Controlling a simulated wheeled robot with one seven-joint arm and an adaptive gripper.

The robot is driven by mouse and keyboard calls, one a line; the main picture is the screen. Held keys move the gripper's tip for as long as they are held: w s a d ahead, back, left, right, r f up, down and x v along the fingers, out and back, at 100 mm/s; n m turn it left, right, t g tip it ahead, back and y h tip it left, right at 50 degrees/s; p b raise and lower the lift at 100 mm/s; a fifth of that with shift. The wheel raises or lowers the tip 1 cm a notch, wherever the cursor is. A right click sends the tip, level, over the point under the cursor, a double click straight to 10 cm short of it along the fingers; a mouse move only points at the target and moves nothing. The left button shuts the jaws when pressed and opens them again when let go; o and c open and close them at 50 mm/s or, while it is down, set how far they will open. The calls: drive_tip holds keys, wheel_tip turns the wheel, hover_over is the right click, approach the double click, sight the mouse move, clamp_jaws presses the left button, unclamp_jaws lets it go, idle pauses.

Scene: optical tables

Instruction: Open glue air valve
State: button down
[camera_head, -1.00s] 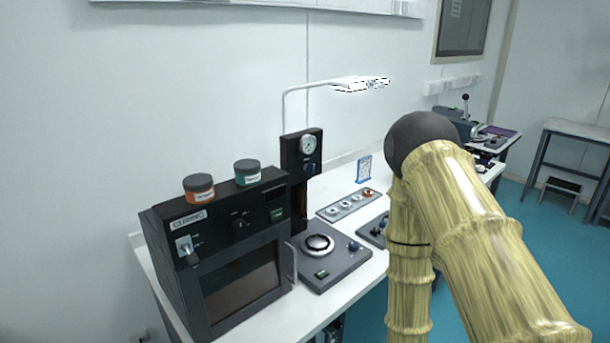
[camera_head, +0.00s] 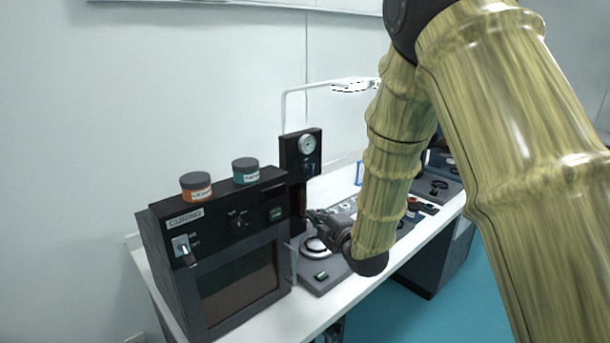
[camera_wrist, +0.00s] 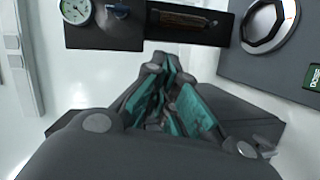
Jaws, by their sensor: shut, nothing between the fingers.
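The glue station's black upright panel (camera_head: 291,158) carries a round white pressure gauge (camera_head: 307,144) and a small blue valve knob (camera_head: 311,168) below it. A brown-filled glue syringe (camera_wrist: 182,19) is in the panel's slot.
The black curing oven (camera_head: 235,265) stands just left of the panel, with an orange jar (camera_head: 197,188) and a teal jar (camera_head: 246,171) on top. A base with a round plate (camera_head: 316,247) lies below my gripper. A lamp arm (camera_head: 310,87) reaches overhead.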

sight(311, 170)
wheel_tip(311, 170, up, 7)
drive_tip(key=w+a+n+t+y, duration=0.1)
drive_tip(key=w+n, duration=0.1)
drive_tip(key=shift+a+n+y, duration=0.3)
drive_tip(key=shift+a, duration=0.05)
drive_tip(key=shift+r, duration=0.1)
drive_tip(key=p+x, duration=0.4)
drive_tip(key=x, duration=0.5)
drive_tip(key=shift+w+a, duration=0.1)
drive_tip(key=shift+w, duration=0.15)
drive_tip(key=shift+w+d+p, duration=0.8)
drive_tip(key=shift+w+d, duration=0.15)
drive_tip(key=shift+w, duration=0.1)
drive_tip(key=shift+w+d, duration=0.35)
drive_tip(key=shift+d, duration=0.15)
drive_tip(key=shift+w+d+r+m+g+b, duration=0.1)
drive_tip(key=shift+d+r+m+g+b, duration=0.15)
drive_tip(key=shift+m, duration=0.6)
drive_tip(key=shift+w+r+m+g+b, duration=0.15)
drive_tip(key=shift+r+m+b, duration=0.15)
drive_tip(key=shift+m, duration=0.55)
drive_tip(key=shift+s+f, duration=0.1)
drive_tip(key=shift+s, duration=0.05)
